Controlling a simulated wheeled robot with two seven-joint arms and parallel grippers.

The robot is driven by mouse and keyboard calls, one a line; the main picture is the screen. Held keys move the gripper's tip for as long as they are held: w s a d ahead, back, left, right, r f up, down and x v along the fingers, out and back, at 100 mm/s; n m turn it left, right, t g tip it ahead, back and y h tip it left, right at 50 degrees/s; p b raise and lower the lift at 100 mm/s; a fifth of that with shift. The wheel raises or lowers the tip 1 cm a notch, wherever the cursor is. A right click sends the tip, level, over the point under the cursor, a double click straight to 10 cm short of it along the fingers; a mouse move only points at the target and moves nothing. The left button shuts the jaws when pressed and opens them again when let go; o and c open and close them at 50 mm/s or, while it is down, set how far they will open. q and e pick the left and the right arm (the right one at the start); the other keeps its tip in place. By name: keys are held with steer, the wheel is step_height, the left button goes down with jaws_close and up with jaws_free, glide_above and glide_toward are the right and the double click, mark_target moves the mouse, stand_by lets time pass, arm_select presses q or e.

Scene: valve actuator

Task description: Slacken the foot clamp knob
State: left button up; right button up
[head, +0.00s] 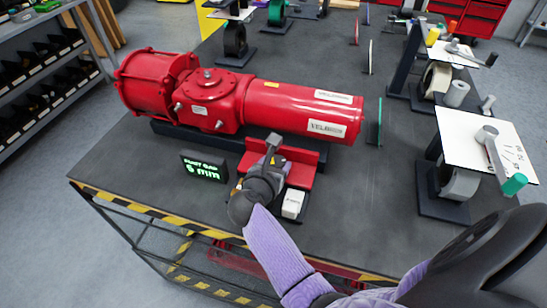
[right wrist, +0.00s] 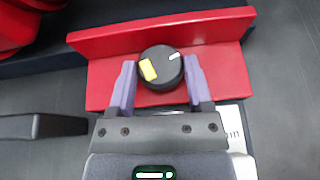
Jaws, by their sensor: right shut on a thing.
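The foot clamp knob (right wrist: 163,70) is a round black knob with a yellow block and a white mark on its top, in the right wrist view. It sits at a red angled bracket (right wrist: 108,88), which also shows in the head view (head: 302,178). My right gripper (right wrist: 158,84) has its purple fingers on both sides of the knob and is shut on it. In the head view my right gripper (head: 269,163) reaches the bracket from the front and mostly hides the knob. My left gripper is not in view.
A red valve actuator (head: 255,105) lies behind the bracket. Stands with white plates (head: 485,140) line the right side. The bench's front left is clear.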

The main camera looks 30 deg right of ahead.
steer(key=n+t+y+p, duration=0.1)
steer(key=p, duration=0.1)
steer(key=n+t+y+p, duration=0.1)
steer(key=n+y+p, duration=0.1)
steer(key=n+t+y+p, duration=0.1)
steer(key=n+y+p, duration=0.1)
steer(key=shift+s+d+r+t, duration=0.25)
steer(key=shift+s+d+t, duration=0.05)
steer(key=shift+d, duration=0.05)
steer(key=shift+d+f+n+t+y+p, duration=0.1)
steer(key=shift+n+t+y+p, duration=0.15)
steer(key=shift+n+y+p, duration=0.4)
steer(key=shift+d+f+n+t+y+p, duration=0.1)
steer(key=shift+n+t+y+p, duration=0.25)
steer(key=shift+n+y, duration=0.4)
steer(key=o, duration=1.3)
steer(key=shift+a, duration=0.1)
